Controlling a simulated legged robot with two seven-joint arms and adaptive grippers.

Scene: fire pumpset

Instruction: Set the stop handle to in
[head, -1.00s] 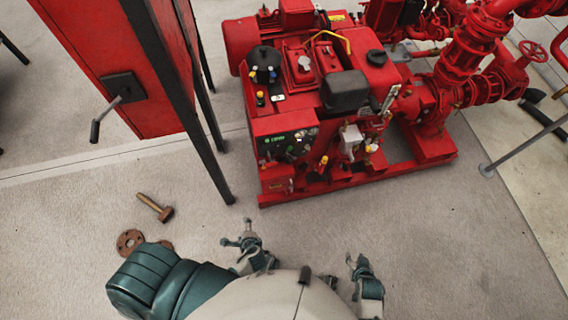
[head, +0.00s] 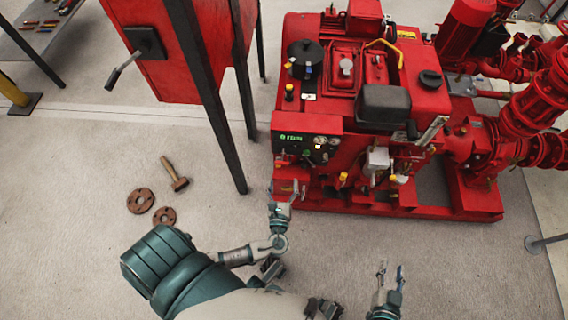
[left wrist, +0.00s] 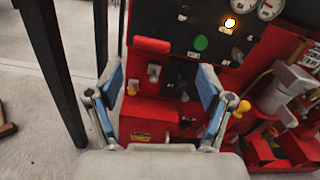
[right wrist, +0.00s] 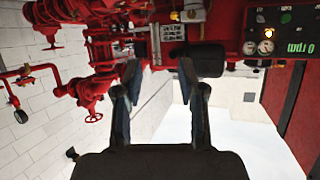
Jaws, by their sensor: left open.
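The red pump engine (head: 345,75) has a dark control panel (head: 303,147) with gauges on its front. In the left wrist view, a red bar-shaped handle (left wrist: 152,45) sticks out at the panel's left side; I cannot tell for sure that it is the stop handle. My left gripper (head: 285,190) is open and empty just in front of the panel. In the left wrist view its blue-padded fingers (left wrist: 160,80) stand apart, with the red handle beyond and between them, apparently untouched. My right gripper (head: 391,272) is open and empty, low over the floor; its spread fingers (right wrist: 158,70) show in the right wrist view.
A red cabinet (head: 165,85) with a crank lever and dark legs stands left of the engine. A hammer (head: 175,174) and two rusty flanges (head: 140,201) lie on the floor. Yellow knobs (left wrist: 243,107) and pipework sit right of the panel.

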